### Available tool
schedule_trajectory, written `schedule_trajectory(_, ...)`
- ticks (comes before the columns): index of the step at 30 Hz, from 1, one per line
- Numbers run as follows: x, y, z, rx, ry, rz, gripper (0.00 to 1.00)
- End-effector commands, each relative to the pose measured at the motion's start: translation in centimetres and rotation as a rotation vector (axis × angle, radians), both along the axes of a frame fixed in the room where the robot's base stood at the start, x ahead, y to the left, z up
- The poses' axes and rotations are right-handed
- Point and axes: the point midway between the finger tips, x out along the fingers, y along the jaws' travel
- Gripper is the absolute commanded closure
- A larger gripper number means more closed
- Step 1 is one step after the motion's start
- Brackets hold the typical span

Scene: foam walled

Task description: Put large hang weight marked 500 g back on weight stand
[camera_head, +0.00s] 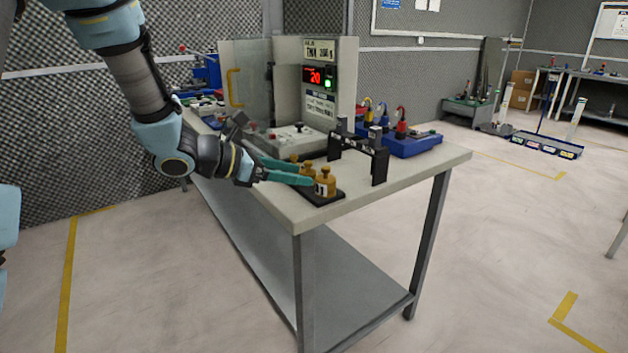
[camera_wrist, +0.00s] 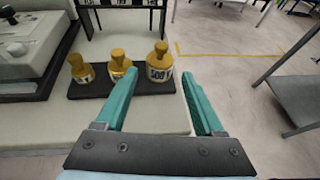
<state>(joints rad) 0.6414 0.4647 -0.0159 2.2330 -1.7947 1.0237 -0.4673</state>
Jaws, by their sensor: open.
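The large brass weight (camera_head: 325,183) stands upright at the near right end of a black weight stand (camera_head: 323,200) on the bench corner. In the wrist view the large weight (camera_wrist: 159,64) has a pale label that seems to read 500. Two smaller brass weights stand to its left on the same stand (camera_wrist: 90,90), a middle one (camera_wrist: 118,65) and a small one (camera_wrist: 81,68). My gripper (camera_head: 309,172) is open, its teal fingers reaching toward the large weight. In the wrist view the fingertips (camera_wrist: 159,76) lie to either side of it; I cannot tell whether they touch it.
A black frame (camera_head: 362,152) stands just right of the stand. Behind are a blue tray (camera_head: 412,146) with coloured items, a grey device (camera_head: 290,138) and a display cabinet (camera_head: 320,75) reading 20. The bench's front edge is close, with open floor beyond.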

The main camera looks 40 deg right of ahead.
Motion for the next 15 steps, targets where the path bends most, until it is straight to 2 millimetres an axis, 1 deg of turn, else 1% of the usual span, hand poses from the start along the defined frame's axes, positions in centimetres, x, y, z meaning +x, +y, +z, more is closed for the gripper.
schedule_trajectory(1,0.3,0.9,0.3,0.000,-0.001,0.004,0.30)
schedule_trajectory(3,0.5,1.8,0.7,0.000,-0.001,0.004,0.30)
schedule_trajectory(6,0.6,2.7,1.1,-0.001,-0.001,0.003,0.30)
schedule_trajectory(9,0.7,3.2,1.3,0.001,-0.001,0.001,0.30)
schedule_trajectory(15,0.7,3.4,1.4,0.001,0.000,-0.001,0.30)
